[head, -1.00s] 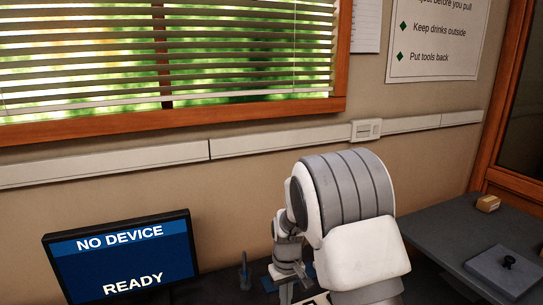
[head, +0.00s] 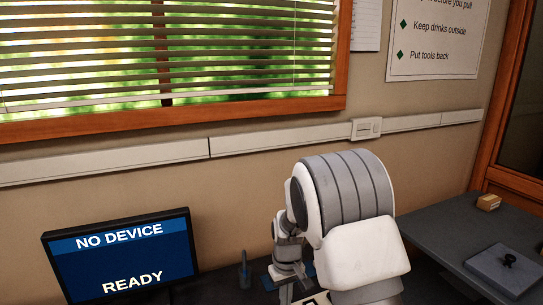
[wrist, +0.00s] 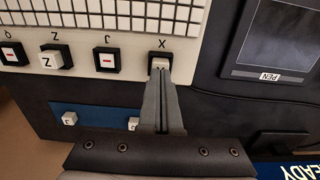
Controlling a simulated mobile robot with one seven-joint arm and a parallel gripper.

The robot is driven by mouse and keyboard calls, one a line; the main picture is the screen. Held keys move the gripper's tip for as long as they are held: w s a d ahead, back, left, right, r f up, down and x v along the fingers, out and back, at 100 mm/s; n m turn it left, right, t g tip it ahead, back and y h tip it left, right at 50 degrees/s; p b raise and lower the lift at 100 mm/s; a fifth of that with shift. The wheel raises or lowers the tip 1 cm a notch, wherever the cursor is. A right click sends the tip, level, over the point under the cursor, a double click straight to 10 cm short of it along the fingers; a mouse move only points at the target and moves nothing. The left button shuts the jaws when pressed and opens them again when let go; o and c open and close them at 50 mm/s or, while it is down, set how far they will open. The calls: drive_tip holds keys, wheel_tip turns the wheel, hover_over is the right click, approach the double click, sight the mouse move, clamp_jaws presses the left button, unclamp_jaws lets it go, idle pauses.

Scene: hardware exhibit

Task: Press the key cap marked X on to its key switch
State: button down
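In the wrist view, a pale key cap (wrist: 160,63) sits at the black key switch housing labelled X (wrist: 151,54) on the white panel. My gripper (wrist: 160,76) has its two fingers together, with a thin seam between them. Their tips are at the near side of this cap and cover part of it. The cap's letter is hidden or too small to read. I cannot tell how deep the cap sits.
The Z switch carries a Z cap (wrist: 49,61). The J switch (wrist: 107,60) and Q switch (wrist: 13,54) show red bars. A loose cap (wrist: 69,118) lies on the blue mat (wrist: 98,116); another (wrist: 133,124) is partly behind my fingers. A monitor (head: 122,257) reads "NO DEVICE READY".

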drive_tip(key=shift+f+b, duration=0.4)
drive_tip(key=shift+f, duration=0.3)
drive_tip(key=shift+r, duration=0.15)
idle(0.3)
drive_tip(key=shift+r+p, duration=2.4)
drive_tip(key=shift+r, duration=1)
drive_tip(key=s+d+r+m+t, duration=0.1)
drive_tip(key=s+d+r, duration=0.3)
drive_tip(key=r, duration=0.5)
drive_tip(key=s+d+r+m+t, duration=0.1)
drive_tip(key=s+d+r, duration=0.1)
drive_tip(key=s+r, duration=0.5)
drive_tip(key=s+d+r+m+t, duration=0.1)
drive_tip(key=s+d+r, duration=0.1)
drive_tip(key=s, duration=0.5)
drive_tip(key=s+d+r+m+t, duration=0.1)
drive_tip(key=s+r, duration=0.3)
drive_tip(key=s, duration=0.4)
drive_tip(key=shift+d+r+m+t, duration=0.3)
drive_tip(key=shift+d+t, duration=0.4)
drive_tip(key=shift+t, duration=0.1)
